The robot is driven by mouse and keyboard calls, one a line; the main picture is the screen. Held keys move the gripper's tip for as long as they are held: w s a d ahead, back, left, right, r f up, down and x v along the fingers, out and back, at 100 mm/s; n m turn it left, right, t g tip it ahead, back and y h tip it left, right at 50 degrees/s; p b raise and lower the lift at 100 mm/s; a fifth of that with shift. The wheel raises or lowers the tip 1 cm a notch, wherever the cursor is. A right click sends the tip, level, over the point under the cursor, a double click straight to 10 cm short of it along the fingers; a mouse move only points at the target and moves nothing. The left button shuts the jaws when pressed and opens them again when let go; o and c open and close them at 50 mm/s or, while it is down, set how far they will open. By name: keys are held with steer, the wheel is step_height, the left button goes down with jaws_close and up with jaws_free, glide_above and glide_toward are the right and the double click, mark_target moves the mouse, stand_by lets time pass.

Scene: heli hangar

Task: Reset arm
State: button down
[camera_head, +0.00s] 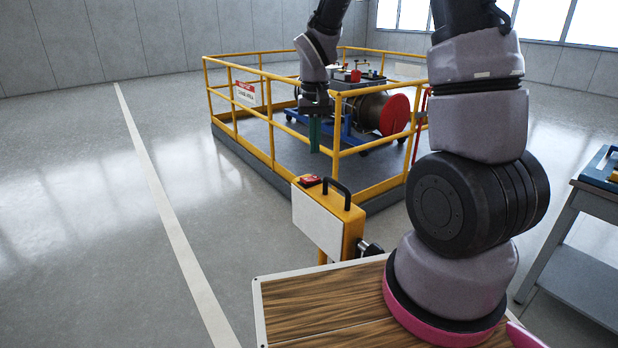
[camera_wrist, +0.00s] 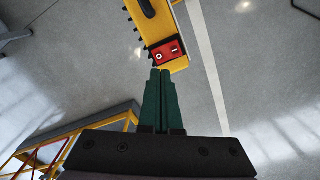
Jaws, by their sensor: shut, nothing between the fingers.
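My gripper (camera_head: 314,135) hangs from my arm, fingers pointing down, in the head view. Its green fingers are together and empty. In the wrist view the shut fingers (camera_wrist: 162,75) reach toward the red panel (camera_wrist: 167,52) on top of a yellow control box. I cannot tell from the wrist view how far apart they are. In the head view the yellow control box (camera_head: 352,228) stands in front of the gripper, with a black handle, a red panel (camera_head: 309,181) on top and a white side plate.
A yellow railing (camera_head: 272,130) surrounds a grey platform with an engine (camera_head: 372,108) on a blue stand. A wooden-topped surface (camera_head: 320,305) is in the foreground. A grey table (camera_head: 590,210) stands at the right. The floor at left, with a white line (camera_head: 165,215), is clear.

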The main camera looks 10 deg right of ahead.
steer(key=s+d+r+m+t+y, duration=0.1)
steer(key=s+d+r+t, duration=0.2)
steer(key=s+r, duration=0.6)
steer(key=s+d+r+m+t+y, duration=0.1)
steer(key=s+r+t, duration=0.3)
steer(key=s+r, duration=0.5)
step_height(320, 180, up, 5)
steer(key=shift+d+r+m, duration=0.1)
steer(key=shift+d+m, duration=0.3)
steer(key=shift+d, duration=0.5)
steer(key=shift+s, duration=0.15)
